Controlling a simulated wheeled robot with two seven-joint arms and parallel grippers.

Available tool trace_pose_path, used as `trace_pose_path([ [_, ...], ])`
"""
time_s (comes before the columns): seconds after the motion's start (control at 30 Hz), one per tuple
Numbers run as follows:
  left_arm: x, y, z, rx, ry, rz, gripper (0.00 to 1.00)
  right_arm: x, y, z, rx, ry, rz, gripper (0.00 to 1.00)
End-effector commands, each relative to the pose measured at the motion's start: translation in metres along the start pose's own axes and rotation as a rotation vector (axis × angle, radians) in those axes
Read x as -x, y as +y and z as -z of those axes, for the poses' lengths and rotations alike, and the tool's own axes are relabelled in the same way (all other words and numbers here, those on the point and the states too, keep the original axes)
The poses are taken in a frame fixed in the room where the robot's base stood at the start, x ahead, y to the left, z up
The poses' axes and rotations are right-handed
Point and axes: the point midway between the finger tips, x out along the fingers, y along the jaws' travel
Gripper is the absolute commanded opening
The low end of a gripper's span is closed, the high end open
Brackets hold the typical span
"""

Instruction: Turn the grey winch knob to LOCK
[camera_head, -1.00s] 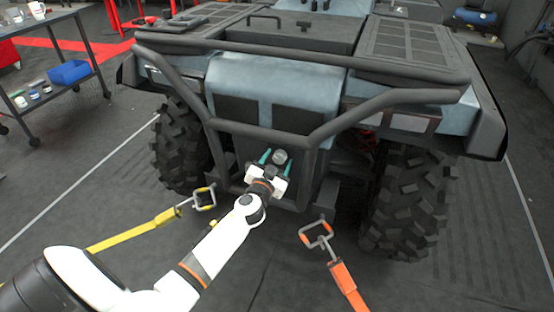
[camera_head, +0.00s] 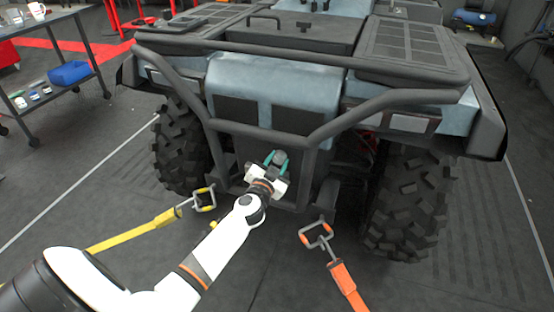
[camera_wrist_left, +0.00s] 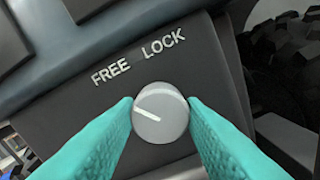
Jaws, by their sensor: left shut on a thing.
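The round grey winch knob (camera_wrist_left: 161,118) sits on a dark panel (camera_wrist_left: 75,110) with the raised words FREE and LOCK above it. Its white pointer line slants up to the left, toward the FREE side and away from LOCK. My left gripper (camera_wrist_left: 161,107) has its two teal fingers shut on the knob, one on each side. In the head view, my left gripper (camera_head: 274,163) reaches the low front of the vehicle, and the fingers partly cover the knob (camera_head: 281,157). My right gripper is in neither view.
The vehicle's dark tube bumper (camera_head: 320,135) arches above and around the panel. A yellow strap (camera_head: 135,231) with a hook lies to the left, and an orange strap (camera_head: 346,286) to the right. A wheeled cart (camera_head: 85,40) stands at far left.

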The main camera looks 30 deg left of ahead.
Motion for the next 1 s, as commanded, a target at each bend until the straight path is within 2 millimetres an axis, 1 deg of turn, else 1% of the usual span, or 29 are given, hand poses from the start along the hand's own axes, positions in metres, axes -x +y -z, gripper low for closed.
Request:
trace_pose_path([
  [0.47,0.0,0.002,-0.001,-0.435,-0.001,-0.001,0.13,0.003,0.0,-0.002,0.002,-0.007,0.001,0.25],
  [1.0,-0.001,0.004,-0.002,-0.951,0.0,-0.004,0.13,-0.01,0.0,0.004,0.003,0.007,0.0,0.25],
])
